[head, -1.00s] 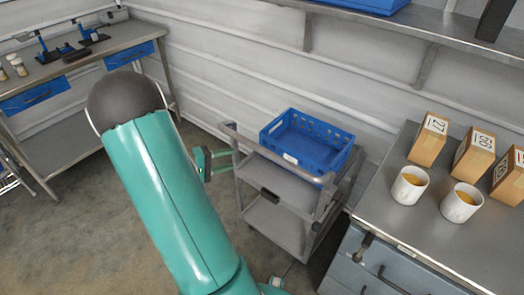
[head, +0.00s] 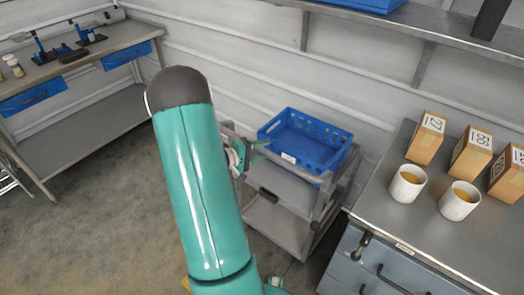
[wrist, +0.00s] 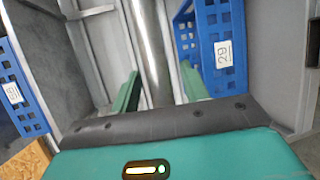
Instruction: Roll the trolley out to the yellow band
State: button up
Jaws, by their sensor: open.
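The grey trolley (head: 283,228) stands against the wall in the head view, with a blue crate (head: 303,142) on its top shelf. My gripper (head: 262,152) is at the trolley's left end, where my arm hides part of the handle. In the wrist view, the open fingers of my gripper (wrist: 160,88) stand on either side of the trolley's silver handle bar (wrist: 150,45), with visible gaps. The crate, labelled 29 (wrist: 222,52), shows to the right. A small sliver of the yellow band (head: 186,284) shows on the floor at the bottom; my arm hides what adjoins it.
A grey cabinet (head: 400,232) with cups and numbered boxes stands close on the trolley's right. A workbench (head: 75,62) stands at the left. Open concrete floor (head: 100,215) lies left of the trolley. Another blue crate (wrist: 18,92) shows at the wrist view's left.

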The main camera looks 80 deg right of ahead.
grip_shut()
dwell(0.3)
